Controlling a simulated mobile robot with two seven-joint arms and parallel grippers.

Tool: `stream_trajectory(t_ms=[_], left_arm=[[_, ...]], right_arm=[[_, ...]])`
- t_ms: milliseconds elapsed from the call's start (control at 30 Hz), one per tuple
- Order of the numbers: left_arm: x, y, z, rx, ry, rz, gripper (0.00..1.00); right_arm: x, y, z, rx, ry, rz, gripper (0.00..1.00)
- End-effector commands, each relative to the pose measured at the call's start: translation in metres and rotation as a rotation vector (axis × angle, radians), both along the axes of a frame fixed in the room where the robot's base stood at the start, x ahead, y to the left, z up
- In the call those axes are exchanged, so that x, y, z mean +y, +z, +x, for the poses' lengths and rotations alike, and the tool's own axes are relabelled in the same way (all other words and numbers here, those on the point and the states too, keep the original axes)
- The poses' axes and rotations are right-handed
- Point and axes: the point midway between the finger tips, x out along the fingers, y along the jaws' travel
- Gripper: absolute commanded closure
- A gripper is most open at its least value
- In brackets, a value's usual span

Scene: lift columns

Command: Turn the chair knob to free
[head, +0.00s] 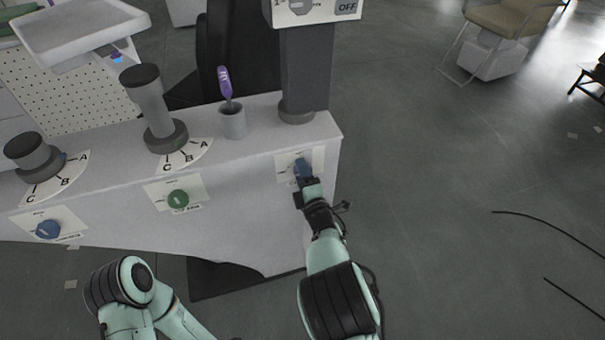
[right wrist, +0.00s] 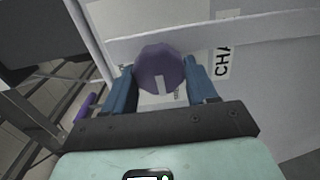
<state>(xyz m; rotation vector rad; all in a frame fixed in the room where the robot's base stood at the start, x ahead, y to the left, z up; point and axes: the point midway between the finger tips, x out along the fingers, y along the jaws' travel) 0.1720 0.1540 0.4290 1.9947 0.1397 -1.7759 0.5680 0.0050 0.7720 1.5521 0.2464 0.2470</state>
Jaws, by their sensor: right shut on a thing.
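The chair knob (right wrist: 158,66) is a round, scalloped, purple knob with a pale pointer mark, which points toward the bottom of the right wrist view. It sits on a white label plate (head: 318,156) at the right end of the bench front. Part of the label reads "CHA" in the right wrist view. My right gripper (head: 303,172) is shut on the knob, with one blue finger on each side of it. In the head view the fingers mostly hide the knob. The printed positions around it are too small or covered to read. My left gripper is out of view.
The white bench (head: 225,245) also carries a green knob (head: 178,199) and a blue knob (head: 47,229). On top stand dark columns (head: 150,105) with A-B-C dials, and a grey cup (head: 232,122) holding a purple tool (head: 225,82).

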Motion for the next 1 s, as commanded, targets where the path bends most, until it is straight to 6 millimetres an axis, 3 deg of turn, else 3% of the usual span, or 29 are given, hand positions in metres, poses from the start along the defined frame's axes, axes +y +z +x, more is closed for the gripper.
stream_trajectory(t_ms=[433,467,500,533,867,1000], left_arm=[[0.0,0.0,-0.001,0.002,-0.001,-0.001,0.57],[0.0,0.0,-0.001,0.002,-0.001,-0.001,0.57],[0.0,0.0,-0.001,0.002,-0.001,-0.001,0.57],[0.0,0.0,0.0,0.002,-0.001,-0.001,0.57],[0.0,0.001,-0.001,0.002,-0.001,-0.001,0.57],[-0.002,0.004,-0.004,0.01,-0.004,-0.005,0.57]], right_arm=[[-0.001,-0.001,0.0,-0.002,-0.001,-0.014,0.73],[-0.001,-0.001,0.0,-0.002,-0.001,-0.014,0.4],[-0.001,-0.001,0.0,-0.002,-0.001,-0.013,0.27],[-0.001,-0.001,0.0,-0.002,-0.001,-0.013,0.2],[-0.001,0.0,-0.001,-0.003,-0.001,-0.01,0.2],[-0.005,0.001,-0.013,-0.001,-0.002,-0.01,0.2]])
